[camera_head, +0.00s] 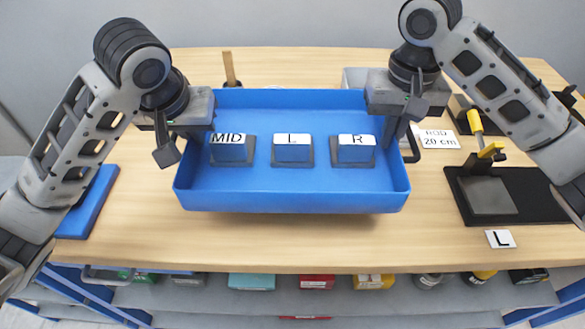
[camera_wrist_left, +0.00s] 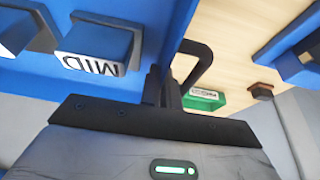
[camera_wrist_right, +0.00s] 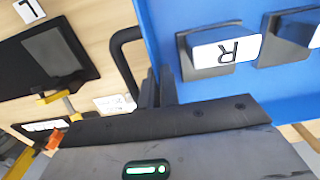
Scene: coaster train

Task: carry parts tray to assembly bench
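The blue parts tray (camera_head: 290,200) is in the middle of the head view, level, with a shadow below its front edge; it looks a little above the table top. Three blue blocks stand in it on dark bases: MID (camera_head: 231,150), L (camera_head: 292,151) and R (camera_head: 355,151). My left gripper (camera_head: 184,142) is at the tray's left side and my right gripper (camera_head: 399,132) at its right side. Both look shut on the tray's sides by the black handles, which show in the left wrist view (camera_wrist_left: 203,62) and right wrist view (camera_wrist_right: 122,60). The finger contact is partly hidden.
The wooden table (camera_head: 300,245) is clear in front of the tray. At right are a black fixture (camera_head: 485,195) with a yellow-handled clamp, an L card (camera_head: 500,239) and a ROD 20 cm card (camera_head: 437,139). A blue mat (camera_head: 90,205) lies at left. Bins (camera_head: 317,281) sit below the front edge.

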